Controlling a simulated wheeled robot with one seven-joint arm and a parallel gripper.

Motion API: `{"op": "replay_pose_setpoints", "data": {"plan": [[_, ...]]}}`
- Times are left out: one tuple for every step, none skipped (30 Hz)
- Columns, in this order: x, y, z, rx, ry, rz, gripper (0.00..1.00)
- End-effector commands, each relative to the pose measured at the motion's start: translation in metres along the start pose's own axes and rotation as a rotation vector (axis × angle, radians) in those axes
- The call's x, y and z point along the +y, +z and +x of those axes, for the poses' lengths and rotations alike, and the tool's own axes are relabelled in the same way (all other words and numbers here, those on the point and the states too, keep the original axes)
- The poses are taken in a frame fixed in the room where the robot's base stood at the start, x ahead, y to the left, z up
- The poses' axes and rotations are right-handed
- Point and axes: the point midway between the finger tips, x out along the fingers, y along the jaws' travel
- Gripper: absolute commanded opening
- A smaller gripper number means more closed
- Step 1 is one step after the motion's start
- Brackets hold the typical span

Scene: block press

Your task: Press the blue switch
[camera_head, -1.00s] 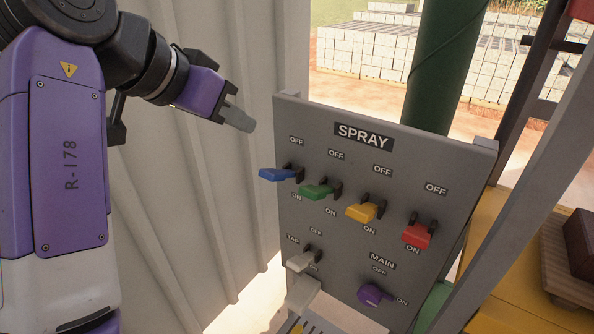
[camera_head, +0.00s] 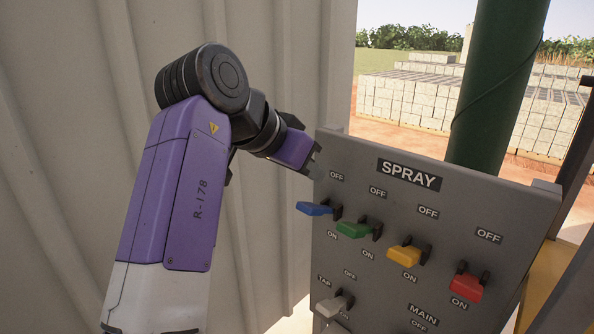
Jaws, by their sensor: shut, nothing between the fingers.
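The blue switch (camera_head: 314,208) is a flat lever sticking out from the grey panel (camera_head: 460,215), leftmost in a row under the sign SPRAY. An OFF label is above it and an ON label below it. My gripper (camera_head: 314,162) is shut and empty, above the blue switch in the picture, by the panel's upper left edge. A gap shows between the gripper and the blue switch. Whether the fingertips touch the panel I cannot tell.
Green (camera_head: 353,230), yellow (camera_head: 404,256) and red (camera_head: 466,288) switches continue the row to the right. A pale TAP switch (camera_head: 332,306) sits below. A corrugated wall (camera_head: 60,150) stands behind my arm. A green post (camera_head: 497,85) rises behind the panel.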

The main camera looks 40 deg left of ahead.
Motion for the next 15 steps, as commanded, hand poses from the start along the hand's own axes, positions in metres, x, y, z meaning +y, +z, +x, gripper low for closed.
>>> {"op": "replay_pose_setpoints", "data": {"plan": [[0.001, 0.002, 0.013, -0.001, 0.001, 0.0, 0.0], [0.001, 0.003, 0.02, -0.002, 0.001, 0.0, 0.0], [-0.001, 0.011, 0.019, 0.0, -0.002, 0.0, 0.0], [-0.001, 0.015, 0.019, 0.0, -0.003, 0.0, 0.0], [-0.001, 0.018, 0.02, 0.0, -0.003, 0.0, 0.0], [-0.001, 0.021, 0.021, 0.001, -0.003, 0.0, 0.0], [0.0, 0.024, 0.021, 0.001, -0.002, 0.001, 0.0], [0.0, 0.026, 0.022, 0.001, -0.001, 0.001, 0.0], [0.0, 0.029, 0.022, 0.001, -0.001, 0.001, 0.0], [0.0, 0.031, 0.023, 0.001, -0.001, 0.0, 0.0], [0.0, 0.033, 0.023, 0.0, -0.001, 0.0, 0.0], [0.0, 0.035, 0.023, 0.0, -0.002, 0.0, 0.0], [0.0, 0.036, 0.023, 0.0, -0.002, 0.0, 0.0], [0.0, 0.037, 0.023, 0.0, -0.001, 0.0, 0.0], [0.0, 0.038, 0.023, 0.001, -0.001, 0.0, 0.0]]}}
